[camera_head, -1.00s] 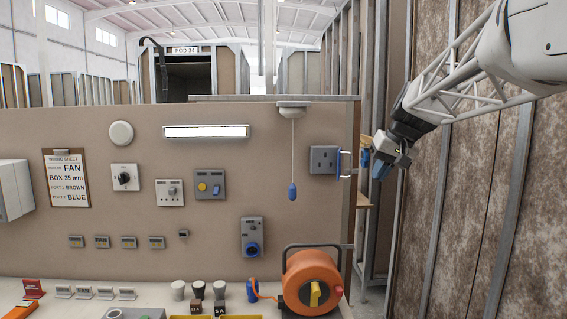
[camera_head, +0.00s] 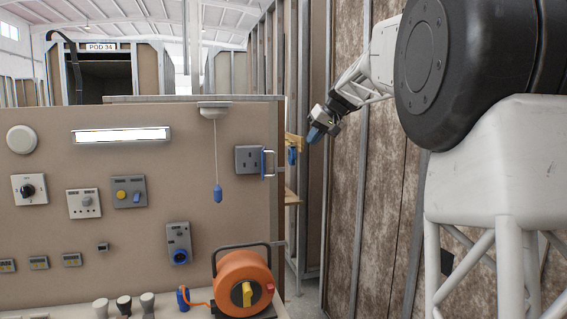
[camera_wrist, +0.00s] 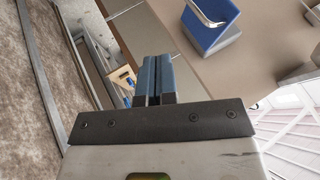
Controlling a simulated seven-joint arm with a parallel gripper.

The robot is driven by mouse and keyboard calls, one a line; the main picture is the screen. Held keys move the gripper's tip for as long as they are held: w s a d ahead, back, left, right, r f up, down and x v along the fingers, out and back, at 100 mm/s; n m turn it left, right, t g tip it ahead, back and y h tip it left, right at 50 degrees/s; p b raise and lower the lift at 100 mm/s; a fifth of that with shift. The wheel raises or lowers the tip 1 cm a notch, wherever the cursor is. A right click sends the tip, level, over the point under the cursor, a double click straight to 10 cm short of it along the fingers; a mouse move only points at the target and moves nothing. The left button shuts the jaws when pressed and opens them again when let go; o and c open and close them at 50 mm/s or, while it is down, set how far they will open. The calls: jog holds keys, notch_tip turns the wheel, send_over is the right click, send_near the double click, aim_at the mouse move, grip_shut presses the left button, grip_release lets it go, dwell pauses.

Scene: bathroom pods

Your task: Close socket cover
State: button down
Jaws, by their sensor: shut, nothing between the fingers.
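The grey wall socket (camera_head: 247,159) is mounted near the right end of the beige panel. Its blue cover (camera_head: 264,163) with a pale bar handle (camera_head: 271,163) stands open, swung out from the panel at the socket's right side. In the wrist view the blue cover (camera_wrist: 207,36) and its handle (camera_wrist: 208,15) show at the top, right of the fingers. My gripper (camera_head: 313,136) is right of the cover and a little higher, apart from it. Its blue fingers are shut and empty in the wrist view (camera_wrist: 151,82).
A pull cord (camera_head: 217,192) hangs left of the socket. A grey socket with a blue front (camera_head: 178,243) and an orange cable reel (camera_head: 243,281) are below. A wooden piece (camera_head: 293,141) lies beyond the panel's right edge. A brown wall (camera_head: 370,210) stands to the right.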

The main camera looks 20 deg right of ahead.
aim_at(275, 162)
jog(key=shift+f, duration=0.15)
jog(key=w+a+f, duration=0.4)
jog(key=a+f, duration=0.3)
jog(key=a, duration=0.1)
jog(key=shift+w+f, duration=0.35)
jog(key=shift+w, duration=0.05)
dwell(0.3)
jog(key=shift+s+a+m+h, duration=0.3)
jog(key=shift+a+m, duration=0.2)
jog(key=shift+a, duration=0.1)
dwell(0.4)
jog(key=shift+s+a+m+t+h, duration=0.2)
jog(key=shift+a+m+t+h, duration=0.45)
jog(key=shift+a+m, duration=0.55)
jog(key=shift+w+a+m+t+h, duration=0.1)
jog(key=shift+w+a+m+h, duration=0.65)
jog(key=shift+a+m, duration=0.7)
jog(key=shift+w+a+m+t+h, duration=0.1)
jog(key=shift+w+a+m+h, duration=0.35)
jog(key=shift+a+m+h, duration=0.75)
jog(key=shift+w+a+m+t+h, duration=0.1)
jog(key=shift+w+a+m+h, duration=0.55)
jog(key=shift+a+m, duration=1)
